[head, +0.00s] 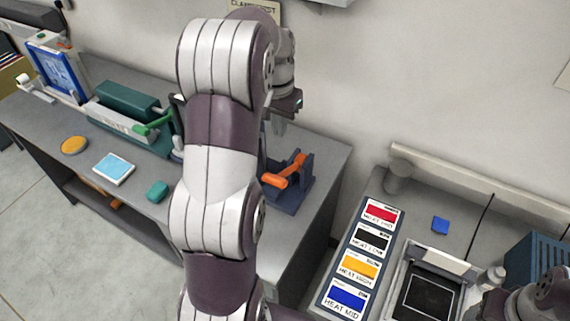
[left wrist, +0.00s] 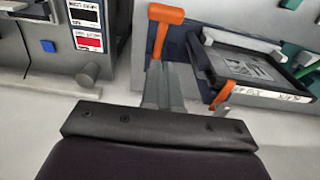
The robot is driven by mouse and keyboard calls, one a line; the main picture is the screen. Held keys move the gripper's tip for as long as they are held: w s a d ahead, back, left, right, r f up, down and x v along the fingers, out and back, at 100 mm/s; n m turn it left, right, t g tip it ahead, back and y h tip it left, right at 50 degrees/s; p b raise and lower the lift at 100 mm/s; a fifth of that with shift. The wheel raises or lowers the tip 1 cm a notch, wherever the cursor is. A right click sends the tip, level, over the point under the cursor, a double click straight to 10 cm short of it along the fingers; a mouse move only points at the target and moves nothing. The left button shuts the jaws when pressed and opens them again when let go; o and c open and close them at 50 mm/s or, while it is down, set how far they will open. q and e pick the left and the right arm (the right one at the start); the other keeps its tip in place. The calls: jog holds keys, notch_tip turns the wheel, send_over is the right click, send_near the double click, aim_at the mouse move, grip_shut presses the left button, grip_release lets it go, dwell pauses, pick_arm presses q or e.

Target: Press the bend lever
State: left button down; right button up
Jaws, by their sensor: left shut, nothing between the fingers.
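A lever with an orange handle (head: 285,172) sits on a dark blue base (head: 290,190) near the right end of the grey bench in the head view. I cannot read a label naming it as the bend lever. Its orange handle (left wrist: 165,14) also shows in the left wrist view, just beyond my fingertips. My left gripper (head: 280,122) is shut and empty, above and behind the handle in the head view. Its grey fingers also show in the left wrist view (left wrist: 157,80); whether they touch the lever, I cannot tell. My right gripper is out of view.
A teal machine with a green lever (head: 155,125) stands left of my arm. A yellow disc (head: 75,145), light blue pad (head: 114,168) and teal block (head: 157,191) lie on the bench. A panel of coloured HEAT labels (head: 360,268) is at right. The wall stands behind.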

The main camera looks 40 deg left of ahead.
pick_arm(q)
jog(key=b, duration=0.7)
send_over(278, 176)
jog(key=w, duration=0.2)
notch_tip(278, 176, down, 8)
jog(key=shift+s+f+p, duration=0.1)
jog(key=shift+f+p, duration=0.45)
jog(key=shift+p, duration=0.5)
jog(key=f, duration=0.1)
jog(key=s+f+p, duration=0.1)
jog(key=f, duration=0.1)
jog(key=shift+s+f, duration=0.2)
jog(key=shift+s, duration=0.15)
jog(key=shift+s+f+p, duration=0.3)
jog(key=shift+f+p, duration=0.05)
jog(key=shift+f, duration=0.05)
jog(key=shift+w+f, duration=0.1)
